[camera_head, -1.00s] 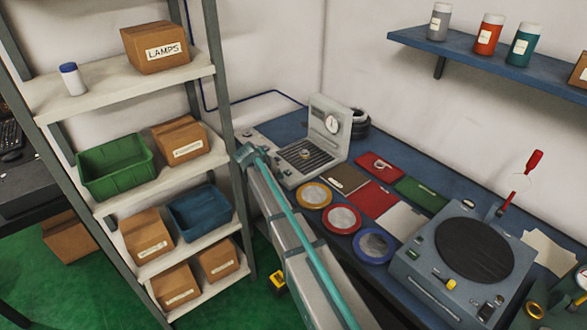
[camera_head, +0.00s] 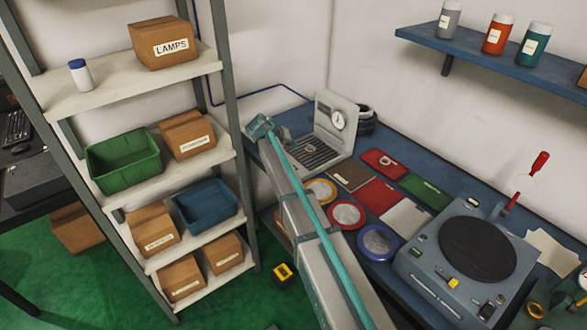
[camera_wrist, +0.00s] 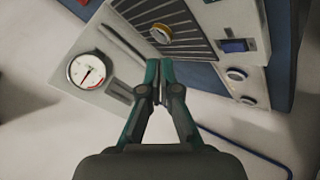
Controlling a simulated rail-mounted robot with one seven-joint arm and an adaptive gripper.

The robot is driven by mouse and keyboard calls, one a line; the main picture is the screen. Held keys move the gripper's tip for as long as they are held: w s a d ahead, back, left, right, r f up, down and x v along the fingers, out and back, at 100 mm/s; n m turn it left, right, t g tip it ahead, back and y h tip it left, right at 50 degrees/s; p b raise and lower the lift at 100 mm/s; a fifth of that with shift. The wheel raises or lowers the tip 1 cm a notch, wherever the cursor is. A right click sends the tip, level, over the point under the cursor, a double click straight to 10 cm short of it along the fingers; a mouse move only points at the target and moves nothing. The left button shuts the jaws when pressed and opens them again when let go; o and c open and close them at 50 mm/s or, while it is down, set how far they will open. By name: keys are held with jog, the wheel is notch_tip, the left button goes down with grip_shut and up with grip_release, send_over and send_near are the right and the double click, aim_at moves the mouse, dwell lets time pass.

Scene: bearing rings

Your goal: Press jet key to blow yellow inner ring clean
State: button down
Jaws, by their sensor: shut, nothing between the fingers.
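The grey blow-off device (camera_head: 337,108) stands at the back left of the bench, with a slatted grille (camera_head: 322,150) and a gauge. In the wrist view a yellow ring (camera_wrist: 160,33) lies on the grille (camera_wrist: 190,22); in the head view my arm hides it. The device face has a blue key (camera_wrist: 238,45) and two round pale buttons (camera_wrist: 237,74) (camera_wrist: 248,101); no label tells which is the jet key. My gripper (camera_wrist: 158,72) is shut and empty, apart from the ring and to the left of the keys in the wrist view. The head view does not show its fingertips clearly.
The gauge (camera_wrist: 88,71) is left of my fingers. A shelf rack (camera_head: 225,120) stands left of my arm. Yellow, red (camera_head: 346,215) and blue (camera_head: 378,243) round dishes, coloured mats and a turntable machine (camera_head: 460,262) fill the bench to the right.

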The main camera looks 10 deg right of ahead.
notch_tip(320, 180, down, 8)
jog(key=shift+r+b, duration=0.25)
jog(key=shift+b, duration=0.85)
jog(key=shift+f+b, duration=0.35)
jog(key=shift+f, duration=0.15)
jog(key=shift+f, duration=0.2)
jog(key=shift+f+b, duration=0.25)
jog(key=shift+b, duration=0.25)
jog(key=shift+f+b, duration=0.3)
jog(key=shift+b, duration=0.05)
dwell(0.7)
dwell(0.4)
jog(key=shift+r, duration=0.75)
jog(key=shift+r, duration=0.1)
jog(key=shift+r+p, duration=0.7)
jog(key=shift+r, duration=1.7)
